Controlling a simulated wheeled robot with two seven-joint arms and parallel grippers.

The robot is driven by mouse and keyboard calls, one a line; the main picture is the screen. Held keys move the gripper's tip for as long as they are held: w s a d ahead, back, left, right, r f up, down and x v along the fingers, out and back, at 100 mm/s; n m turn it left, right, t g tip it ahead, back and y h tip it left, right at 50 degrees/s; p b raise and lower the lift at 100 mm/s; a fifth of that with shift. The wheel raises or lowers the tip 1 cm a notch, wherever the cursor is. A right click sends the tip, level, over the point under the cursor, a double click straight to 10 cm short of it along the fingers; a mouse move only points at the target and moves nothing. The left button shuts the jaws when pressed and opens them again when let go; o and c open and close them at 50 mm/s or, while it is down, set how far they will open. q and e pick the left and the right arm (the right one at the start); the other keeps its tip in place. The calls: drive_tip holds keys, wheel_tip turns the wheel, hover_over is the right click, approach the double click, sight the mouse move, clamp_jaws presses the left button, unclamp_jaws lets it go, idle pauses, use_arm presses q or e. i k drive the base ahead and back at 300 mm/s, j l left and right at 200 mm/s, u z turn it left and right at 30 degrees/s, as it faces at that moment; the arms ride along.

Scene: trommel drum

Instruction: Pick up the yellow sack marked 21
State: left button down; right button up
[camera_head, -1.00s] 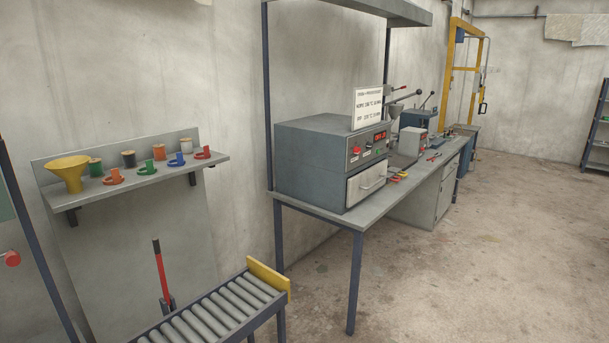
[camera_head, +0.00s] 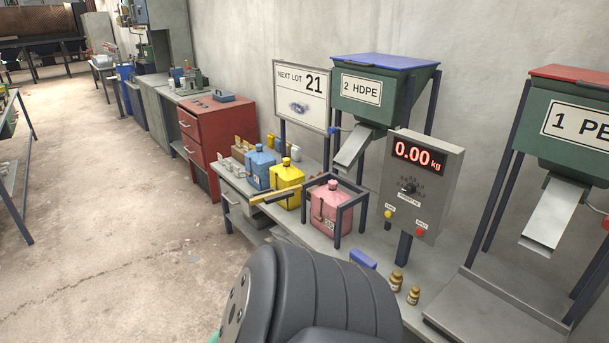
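A yellow sack (camera_head: 287,186) with a small cap on top stands on the grey bench (camera_head: 318,238), between a blue sack (camera_head: 260,168) on its left and a pink sack (camera_head: 330,210) on its right. Any number on the yellow sack is too small to read. A tan bar (camera_head: 274,197) crosses in front of its lower part. A white board (camera_head: 301,95) behind reads "NEXT LOT 21". A dark rounded part of my own arm fills the bottom middle. Neither of my grippers shows.
The pink sack stands inside a dark open frame (camera_head: 362,195). A scale display (camera_head: 419,165) reads 0.00 kg. Hoppers labelled 2 HDPE (camera_head: 378,97) and 1 PE (camera_head: 570,125) stand right. A red drawer cabinet (camera_head: 217,132) stands left.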

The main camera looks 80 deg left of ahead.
sight(287, 175)
drive_tip(key=u, duration=2.9)
drive_tip(key=i+j+z, duration=0.15)
drive_tip(key=z, duration=0.25)
drive_tip(key=i+j+z, duration=0.1)
drive_tip(key=z, duration=0.25)
drive_tip(key=i+j+z, duration=0.1)
drive_tip(key=j+z, duration=0.15)
drive_tip(key=z, duration=0.15)
